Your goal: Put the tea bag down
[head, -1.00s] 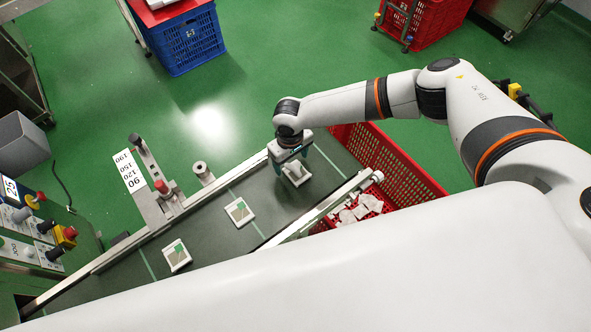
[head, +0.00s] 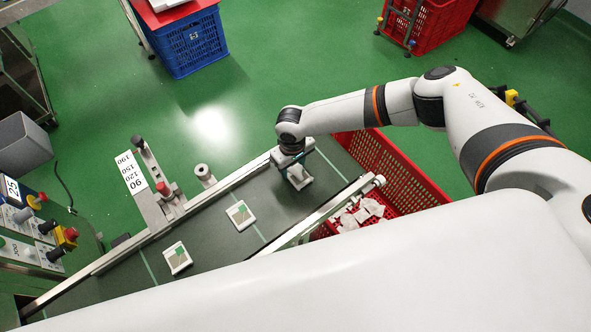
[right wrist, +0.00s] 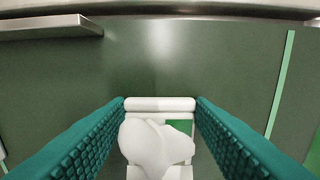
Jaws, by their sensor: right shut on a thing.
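My right gripper (head: 298,174) is over the far end of the dark conveyor belt (head: 215,263). In the right wrist view its two teal padded fingers (right wrist: 160,135) stand on either side of a white tea bag (right wrist: 155,148) and are shut on it. Below the bag is a white holder (right wrist: 160,103) with a green patch, partly hidden by the bag. Whether the bag touches the holder I cannot tell. Two more white holders with green patches, one mid-belt (head: 240,215) and one nearer (head: 177,258), lie on the belt. My left gripper is not in view.
A red crate (head: 400,165) with several white tea bags (head: 362,213) stands right of the belt. Metal rails (head: 325,208) edge the belt. A post with a red knob (head: 163,188) stands at its left. A control panel (head: 35,235) is far left.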

